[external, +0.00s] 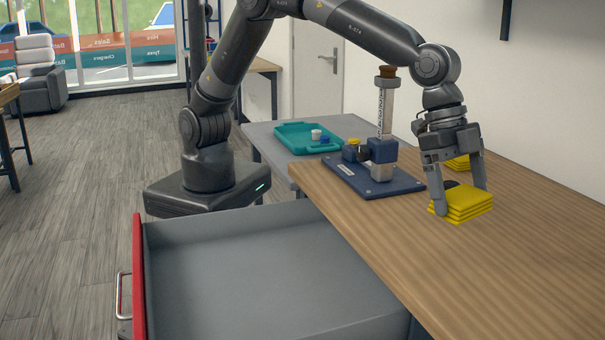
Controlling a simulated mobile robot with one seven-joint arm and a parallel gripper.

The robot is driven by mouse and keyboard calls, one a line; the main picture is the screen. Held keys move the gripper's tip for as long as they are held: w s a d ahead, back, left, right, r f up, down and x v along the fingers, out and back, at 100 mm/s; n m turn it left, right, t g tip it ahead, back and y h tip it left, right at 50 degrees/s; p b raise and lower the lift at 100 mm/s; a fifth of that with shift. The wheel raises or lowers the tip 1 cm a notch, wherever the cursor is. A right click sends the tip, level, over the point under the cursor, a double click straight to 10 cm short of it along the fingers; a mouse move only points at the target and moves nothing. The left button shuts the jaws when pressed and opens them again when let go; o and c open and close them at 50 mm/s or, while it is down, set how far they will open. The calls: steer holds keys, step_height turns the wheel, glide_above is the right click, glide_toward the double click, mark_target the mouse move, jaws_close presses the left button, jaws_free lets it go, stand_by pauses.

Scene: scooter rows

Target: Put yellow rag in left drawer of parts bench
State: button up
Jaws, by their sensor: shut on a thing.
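A folded yellow rag (465,207) is between the two fingers of my gripper (460,198), which is shut on it. The rag is at the wooden top of the parts bench (530,260); I cannot tell whether it touches the top or is just above it. A second yellow folded cloth (457,163) shows behind my gripper, partly hidden by it. An open drawer (240,265) with a red front and a metal handle extends from the bench at the lower left. Its visible grey inside is empty.
A blue fixture (372,180) with an upright white column stands on the bench left of my gripper. Behind it, a teal tray (296,145) with small items sits on a grey surface. The bench's near edge lies between the rag and the drawer. The front of the bench top is clear.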

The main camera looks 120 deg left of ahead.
steer(key=s+d+f+m+g+h, duration=0.2)
steer(key=s+d+f+m, duration=0.45)
steer(key=s, duration=0.25)
steer(key=m+g+y, duration=0.3)
steer(key=m+g, duration=0.3)
steer(key=m, duration=1.3)
glide_above(207, 312)
steer(key=w, duration=0.1)
steer(key=f, duration=1.4)
steer(key=shift+w+a+f, duration=0.15)
steer(key=shift+a+f, duration=0.05)
steer(key=shift+a, duration=0.05)
steer(key=shift+n, duration=0.25)
steer(key=shift+f, duration=2.15)
steer(key=shift+f, duration=0.1)
steer(key=o, duration=0.7)
